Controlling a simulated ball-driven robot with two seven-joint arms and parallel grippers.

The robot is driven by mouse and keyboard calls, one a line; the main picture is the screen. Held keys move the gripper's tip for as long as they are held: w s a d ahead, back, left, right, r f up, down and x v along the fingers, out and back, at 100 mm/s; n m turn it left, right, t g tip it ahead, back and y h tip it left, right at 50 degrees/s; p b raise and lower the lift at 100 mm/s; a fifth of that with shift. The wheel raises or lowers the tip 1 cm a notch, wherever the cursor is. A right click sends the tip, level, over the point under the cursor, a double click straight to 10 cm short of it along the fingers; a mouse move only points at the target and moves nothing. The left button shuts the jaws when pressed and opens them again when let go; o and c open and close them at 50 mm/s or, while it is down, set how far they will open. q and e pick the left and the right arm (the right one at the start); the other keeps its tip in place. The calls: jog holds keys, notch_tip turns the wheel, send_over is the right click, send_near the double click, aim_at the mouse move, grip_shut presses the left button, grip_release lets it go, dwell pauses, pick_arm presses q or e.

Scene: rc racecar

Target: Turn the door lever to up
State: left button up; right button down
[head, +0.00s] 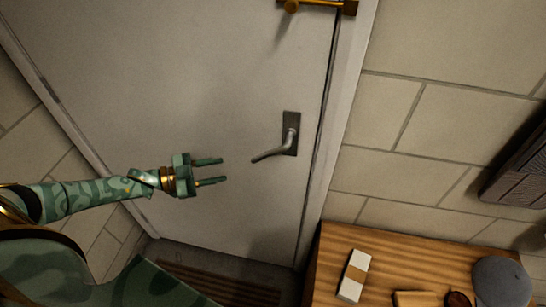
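The door lever (274,150) is a grey metal handle on a dark plate (292,122) near the right edge of a pale grey door (190,75). It points left from its pivot and its free end sags slightly downward. My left gripper (221,171) is to the left of the lever, apart from it. Its two green fingers point right toward the lever, with a gap between them and nothing held. My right gripper is not in view.
A brass latch (315,5) is at the top of the door. A wooden cabinet (335,240) at the lower right carries a white box (354,276) and a grey rounded object (501,283). A dark panel (520,165) is on the right wall. A brown mat (215,287) lies below the door.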

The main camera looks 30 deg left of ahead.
aim_at(261, 155)
pick_arm(q)
notch_tip(261, 155, up, 8)
jog(key=s+d+m+g+h, duration=0.1)
jog(key=s+m+g+h, duration=0.1)
jog(key=m+g+h, duration=0.15)
jog(key=shift+n+t, duration=0.45)
jog(key=x, duration=1.6)
jog(key=shift+w, duration=0.1)
grip_shut()
